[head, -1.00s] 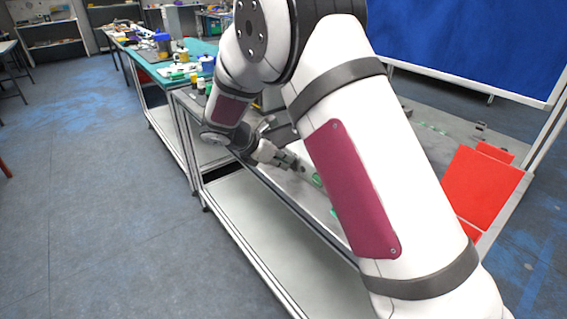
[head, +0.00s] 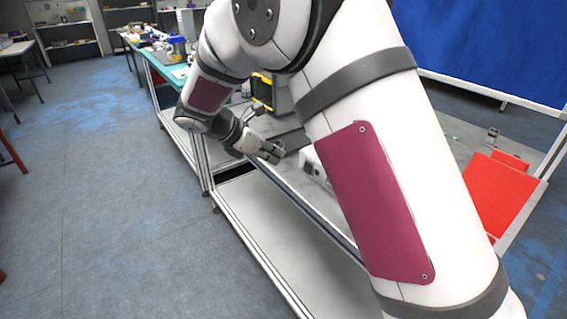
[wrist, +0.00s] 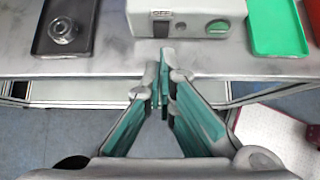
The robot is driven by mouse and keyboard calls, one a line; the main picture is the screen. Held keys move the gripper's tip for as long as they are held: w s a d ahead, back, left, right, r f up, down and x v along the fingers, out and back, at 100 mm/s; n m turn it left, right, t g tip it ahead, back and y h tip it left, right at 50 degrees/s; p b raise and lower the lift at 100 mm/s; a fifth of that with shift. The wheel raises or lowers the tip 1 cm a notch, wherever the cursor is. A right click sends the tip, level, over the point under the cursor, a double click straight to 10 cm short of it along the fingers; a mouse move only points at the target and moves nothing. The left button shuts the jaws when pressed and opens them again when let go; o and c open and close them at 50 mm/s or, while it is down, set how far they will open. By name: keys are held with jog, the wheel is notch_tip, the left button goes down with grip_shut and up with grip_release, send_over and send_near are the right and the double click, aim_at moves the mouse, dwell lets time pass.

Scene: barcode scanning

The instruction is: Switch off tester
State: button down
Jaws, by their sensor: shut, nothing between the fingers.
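The tester, a white box (wrist: 187,28), sits near the table edge at the top of the wrist view. Its front carries a green round knob or button (wrist: 218,27) and a small dark-framed label (wrist: 162,15) that seems to read OFF. My gripper (wrist: 164,62) is shut and empty, its teal-padded fingers pointing at the table edge just short of the box. In the head view my gripper (head: 272,152) is at the table's front edge. A white box partly behind my arm (head: 310,163) there may be the tester.
A black tray (wrist: 48,45) with a round metal part (wrist: 66,30) lies left of the box, and a green tray (wrist: 281,40) lies right. A yellow-and-black device (head: 262,90) stands behind my wrist. The floor at left is clear.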

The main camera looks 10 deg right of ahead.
jog(key=shift+d+r+v, duration=0.1)
jog(key=shift+v, duration=0.65)
jog(key=shift+d+r+v, duration=0.1)
jog(key=shift+v, duration=0.65)
jog(key=s+d+r+m+y, duration=0.1)
jog(key=s+d+r+m, duration=0.25)
jog(key=s, duration=0.25)
jog(key=s+d+r+m+g+y, duration=0.1)
jog(key=s+d+r+m+y, duration=0.1)
jog(key=s+d+r+m, duration=0.3)
jog(key=s+d+r+m+y, duration=0.1)
jog(key=s+d+r+m, duration=0.15)
jog(key=s, duration=0.45)
jog(key=s+f+m+t+y+p, duration=0.1)
jog(key=s+m+y, duration=0.3)
jog(key=s+m, duration=0.7)
jog(key=s+a, duration=0.1)
jog(key=s, duration=0.6)
jog(key=shift+s+f+m+t+y, duration=0.3)
